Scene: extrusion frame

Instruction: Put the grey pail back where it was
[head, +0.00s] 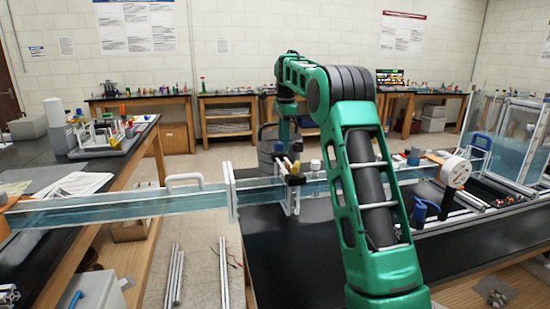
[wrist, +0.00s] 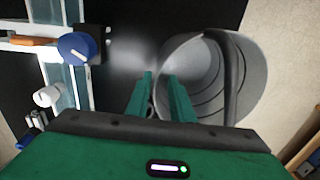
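The grey pail (wrist: 252,85) fills the right of the wrist view, its ribbed inside showing and its dark handle (wrist: 233,75) lying over to the right side. My gripper (wrist: 160,76) is at the pail's left rim. Its two green fingers are apart: the left one is outside the rim, and the right one overlaps the pail's mouth. The gap between them shows, and no firm grip is visible. In the head view the pail (head: 266,153) is partly hidden behind my green arm, at the far edge of the black bench.
A clear-walled channel (head: 120,210) with white edges runs beside the pail. A blue round cap (wrist: 75,47) and a white cylinder (wrist: 46,96) lie left of my gripper in the wrist view. Black bench top (head: 275,250) is free in front.

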